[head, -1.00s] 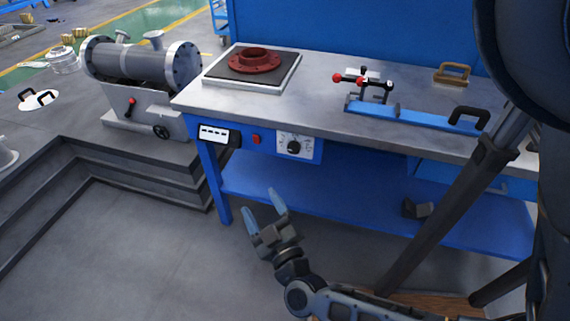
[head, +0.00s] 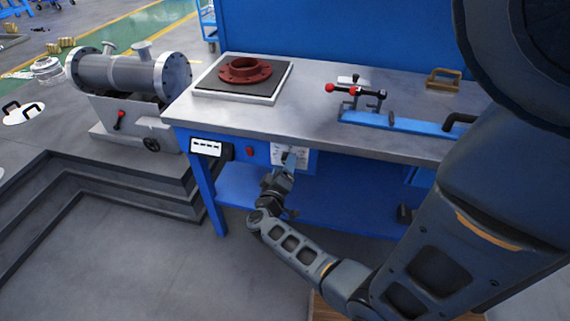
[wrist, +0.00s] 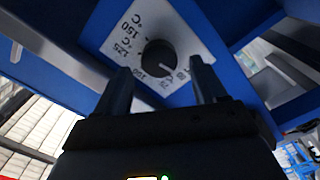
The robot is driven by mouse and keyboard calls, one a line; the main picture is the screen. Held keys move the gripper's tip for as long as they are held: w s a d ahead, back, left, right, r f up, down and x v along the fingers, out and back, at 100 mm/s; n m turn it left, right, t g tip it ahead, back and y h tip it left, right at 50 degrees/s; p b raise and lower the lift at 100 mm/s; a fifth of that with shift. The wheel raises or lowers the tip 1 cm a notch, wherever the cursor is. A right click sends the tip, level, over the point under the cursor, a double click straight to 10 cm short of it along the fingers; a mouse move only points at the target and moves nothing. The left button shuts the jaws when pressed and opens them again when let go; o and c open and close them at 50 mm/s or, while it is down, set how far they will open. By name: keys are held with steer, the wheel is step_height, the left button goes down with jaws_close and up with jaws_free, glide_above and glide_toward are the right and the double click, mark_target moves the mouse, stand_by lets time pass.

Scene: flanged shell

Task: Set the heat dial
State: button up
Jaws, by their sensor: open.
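The heat dial is a round black knob (wrist: 158,60) on a white scale plate (wrist: 118,28) with temperature marks such as 100, 125 and 150 °C. In the wrist view the knob lies just beyond and between the fingertips of my open gripper (wrist: 160,80); I cannot tell whether they touch it. The knob's white pointer line aims to the lower right in that view. In the head view my gripper (head: 288,160) is in front of the scale plate (head: 277,150) on the bench front and hides the knob.
A red button (head: 250,150) and a white display (head: 206,147) sit left of the dial on the blue bench front. A red flange (head: 245,72) rests on a dark plate on the bench top (head: 285,112). A blue clamp rail (head: 400,122) is at right.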

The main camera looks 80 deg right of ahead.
steer(key=shift+s+d, duration=0.1)
steer(key=shift+d, duration=0.85)
steer(key=c, duration=1.1)
